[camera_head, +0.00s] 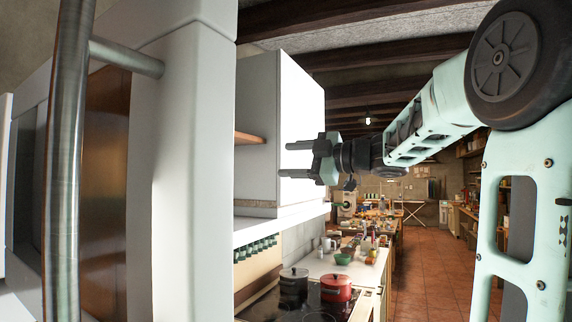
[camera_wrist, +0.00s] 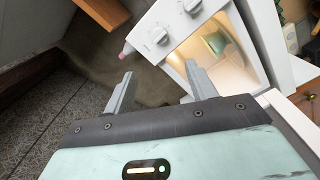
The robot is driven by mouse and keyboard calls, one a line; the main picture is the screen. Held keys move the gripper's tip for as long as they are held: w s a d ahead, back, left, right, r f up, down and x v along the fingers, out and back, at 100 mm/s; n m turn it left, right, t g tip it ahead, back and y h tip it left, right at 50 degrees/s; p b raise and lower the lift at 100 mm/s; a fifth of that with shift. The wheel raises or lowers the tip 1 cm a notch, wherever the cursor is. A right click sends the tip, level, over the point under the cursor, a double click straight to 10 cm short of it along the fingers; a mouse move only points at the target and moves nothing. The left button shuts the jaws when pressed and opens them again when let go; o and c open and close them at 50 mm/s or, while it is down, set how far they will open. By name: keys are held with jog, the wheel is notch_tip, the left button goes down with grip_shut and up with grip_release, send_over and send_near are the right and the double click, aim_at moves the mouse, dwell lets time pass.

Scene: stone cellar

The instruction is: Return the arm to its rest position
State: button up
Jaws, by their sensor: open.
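My gripper (camera_head: 288,160) is at the end of my pale green arm, which reaches in from the right of the head view. Its two fingers are spread apart and point left, with nothing between them. In the head view they overlap a white cabinet panel (camera_head: 300,110); I cannot tell how close they are. In the wrist view my gripper (camera_wrist: 158,72) also shows open and empty, and beyond it is a white appliance (camera_wrist: 160,20) with knobs and a lit window. A green object (camera_wrist: 215,42) shows through that window.
A white unit (camera_head: 190,120) with a metal bar handle (camera_head: 68,150) stands close on the left. Below are a black pot (camera_head: 293,284) and a red pot (camera_head: 337,288) on a dark cooktop (camera_head: 300,312). Cluttered counters lie behind; the tiled floor (camera_head: 425,265) is clear.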

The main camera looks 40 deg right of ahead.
jog(key=w+a+f+m+h+b, duration=0.25)
jog(key=w+a+f+m, duration=0.35)
jog(key=w+a+f, duration=0.5)
jog(key=s+a+f+m+g+h, duration=0.1)
jog(key=s+a+f+g, duration=0.1)
jog(key=a+f, duration=0.45)
jog(key=s+a+f+m+g+h, duration=0.1)
jog(key=s+a+f+m+g, duration=0.15)
jog(key=a+f, duration=0.35)
jog(key=s+a+f+g+b, duration=0.2)
jog(key=s+a+f+g, duration=0.45)
jog(key=s+f, duration=0.55)
jog(key=s+a+f+g, duration=0.2)
jog(key=s+f, duration=0.3)
jog(key=s, duration=0.3)
jog(key=s+a+f+n+g+h, duration=0.1)
jog(key=s+f+g, duration=0.3)
jog(key=s, duration=0.5)
jog(key=shift+s+a+f+b, duration=0.35)
jog(key=shift+a+f, duration=0.15)
jog(key=shift+a, duration=0.35)
jog(key=shift+w+n, duration=0.2)
jog(key=shift+n, duration=0.05)
